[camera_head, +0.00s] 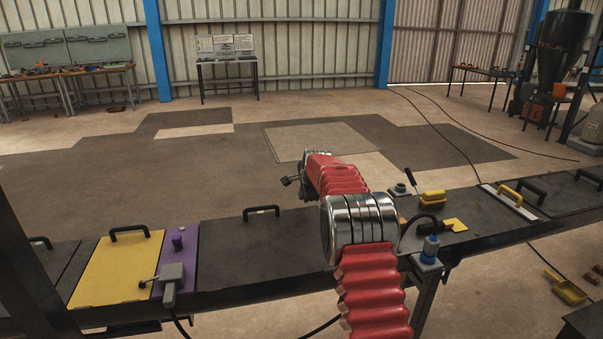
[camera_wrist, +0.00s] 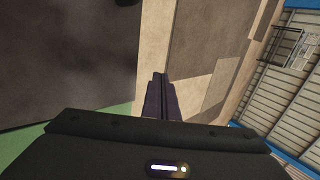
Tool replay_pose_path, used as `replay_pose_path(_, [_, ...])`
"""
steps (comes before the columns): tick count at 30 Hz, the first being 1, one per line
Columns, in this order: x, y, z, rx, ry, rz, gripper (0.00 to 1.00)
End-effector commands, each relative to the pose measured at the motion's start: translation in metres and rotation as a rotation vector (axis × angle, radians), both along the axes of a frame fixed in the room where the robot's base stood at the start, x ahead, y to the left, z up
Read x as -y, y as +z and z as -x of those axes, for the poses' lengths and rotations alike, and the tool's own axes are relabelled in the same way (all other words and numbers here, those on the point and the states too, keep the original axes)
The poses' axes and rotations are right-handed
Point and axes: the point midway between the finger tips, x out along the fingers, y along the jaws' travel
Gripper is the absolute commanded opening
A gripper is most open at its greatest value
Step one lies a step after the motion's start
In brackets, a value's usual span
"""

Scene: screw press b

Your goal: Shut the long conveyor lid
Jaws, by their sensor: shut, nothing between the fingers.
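A long dark lid (camera_head: 240,252) with a black handle (camera_head: 262,209) lies in the middle of the conveyor, left of my arm. It looks flat and level with the conveyor top; whether it is fully seated is not clear. My gripper (camera_head: 289,181) is beyond the conveyor's far edge, partly behind my red arm. In the wrist view my gripper's fingers (camera_wrist: 160,82) are together, with nothing between them. A large dark surface (camera_wrist: 65,50) fills the upper left of the wrist view; I cannot tell which panel it is.
Left of the lid are a purple panel (camera_head: 187,240) with a grey lever box (camera_head: 172,279) and a yellow lid (camera_head: 113,270). Right of my arm are yellow parts (camera_head: 433,196), a blue-capped fitting (camera_head: 430,250) and a yellow-handled bar (camera_head: 509,203). The floor beyond is clear.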

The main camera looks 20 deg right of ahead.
Motion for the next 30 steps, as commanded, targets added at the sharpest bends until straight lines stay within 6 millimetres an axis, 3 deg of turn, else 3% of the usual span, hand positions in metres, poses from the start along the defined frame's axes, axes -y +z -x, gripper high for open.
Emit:
replay_pose_path(6, [0.002,0.037,-0.008,0.004,-0.001,0.001,0.0])
replay_pose_path(15, [0.002,0.073,-0.016,0.002,-0.001,0.0,0.0])
replay_pose_path(21, [0.002,0.088,-0.018,0.001,-0.001,-0.001,0.0])
replay_pose_path(30, [0.002,0.092,-0.019,0.0,0.0,0.0,0.0])
